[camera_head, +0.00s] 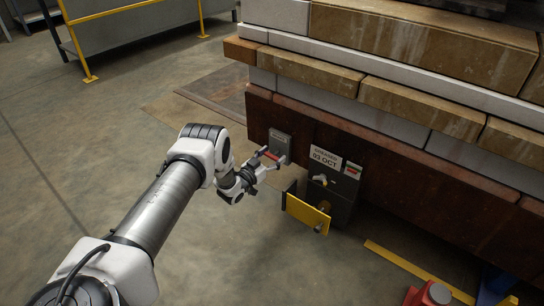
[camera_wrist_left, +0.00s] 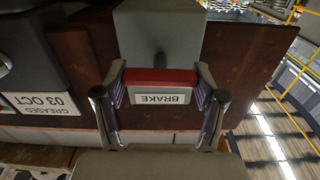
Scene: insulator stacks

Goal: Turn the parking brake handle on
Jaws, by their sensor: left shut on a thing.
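The parking brake handle (camera_head: 270,155) is a small red bar beside a grey housing (camera_head: 279,143) on the brown side of the stack base. In the left wrist view, the red handle (camera_wrist_left: 160,76) appears upside down, with a white "BRAKE" label below it. It lies level across that picture, in front of the grey housing (camera_wrist_left: 160,30). My left gripper (camera_head: 268,160) reaches in from the left and is shut on the handle, its two fingers (camera_wrist_left: 160,88) at the handle's ends. My right gripper is not in view.
Right of the handle is a dark box (camera_head: 337,200) with an open yellow flap (camera_head: 307,214) and a "03 OCT" sign (camera_head: 325,161). Stacked blocks (camera_head: 400,110) rise above. A red object (camera_head: 420,298) stands at bottom right.

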